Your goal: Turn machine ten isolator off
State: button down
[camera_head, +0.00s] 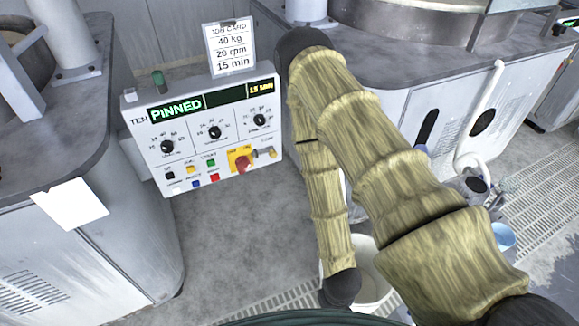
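The isolator (242,161) is a red rotary handle on a yellow plate at the box's lower right. The handle is too small for me to tell its position. Right beside it is a small brass-coloured fitting (264,154). My arm, in a tan sleeve, rises from the lower right, bends near the top centre and comes down right of the box to a dark joint. I cannot see my gripper.
Three black dials sit above several small coloured buttons (191,175) on the box. A job card (231,47) stands on top, reading 40 kg, 20 rpm, 15 min. Grey machine cabinets flank the box. A whitish bucket (371,284) stands behind my arm. Bare floor lies below the box.

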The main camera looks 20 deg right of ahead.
aim_at(242, 163)
jog(key=z, duration=0.8)
jog(key=k, duration=1.1)
jog(key=u, duration=0.55)
jog(key=i, duration=0.75)
jog(key=u, duration=0.8)
